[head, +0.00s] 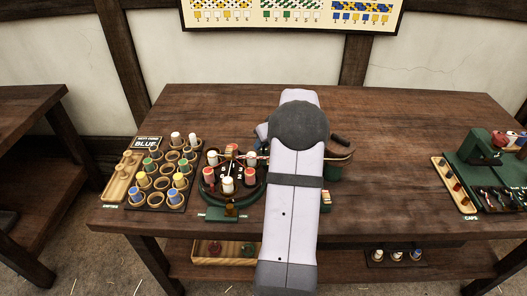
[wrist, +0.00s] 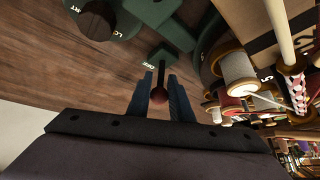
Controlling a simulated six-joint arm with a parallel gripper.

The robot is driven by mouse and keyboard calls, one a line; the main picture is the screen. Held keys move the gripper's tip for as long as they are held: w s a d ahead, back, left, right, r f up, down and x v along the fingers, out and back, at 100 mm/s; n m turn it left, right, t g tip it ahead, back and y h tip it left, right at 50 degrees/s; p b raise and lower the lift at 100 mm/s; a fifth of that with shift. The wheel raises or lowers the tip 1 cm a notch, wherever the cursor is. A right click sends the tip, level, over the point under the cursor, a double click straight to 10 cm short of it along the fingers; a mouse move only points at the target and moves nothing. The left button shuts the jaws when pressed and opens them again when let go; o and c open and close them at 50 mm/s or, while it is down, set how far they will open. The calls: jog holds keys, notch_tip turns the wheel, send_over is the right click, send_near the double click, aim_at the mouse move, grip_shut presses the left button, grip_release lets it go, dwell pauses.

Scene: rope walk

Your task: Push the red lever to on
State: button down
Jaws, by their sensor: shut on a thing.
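The red lever (wrist: 158,97) shows in the wrist view as a dark red knob on a thin dark stem. In the head view my arm covers this spot, so the lever and the gripper's fingers are hidden there.
The round green braiding machine (head: 207,205) with red and white spools stands left of my arm; its spools (wrist: 238,70) are close on the right in the wrist view. A dark spool rack (head: 157,200) stands further left. A green machine (head: 482,147) stands far right.

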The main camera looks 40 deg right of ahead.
jog(key=shift+s+a+f+t+h+b, duration=0.15)
jog(key=shift+t+h+b, duration=0.5)
jog(key=shift+b, duration=3.35)
jog(key=shift+s+r+t+b, duration=0.15)
jog(key=shift+r+t+b, duration=0.15)
jog(key=shift+b, duration=0.45)
jog(key=c, duration=1.7)
grip_release()
jog(key=shift+a, duration=0.1)
jog(key=shift+f, duration=0.1)
jog(key=shift+s, duration=0.1)
jog(key=v, duration=0.6)
jog(key=shift+s+a+r, duration=0.1)
jog(key=shift+s+r, duration=0.05)
jog(key=shift+r, duration=0.3)
jog(key=shift+s+a+r, duration=0.1)
jog(key=shift+s+r, duration=0.1)
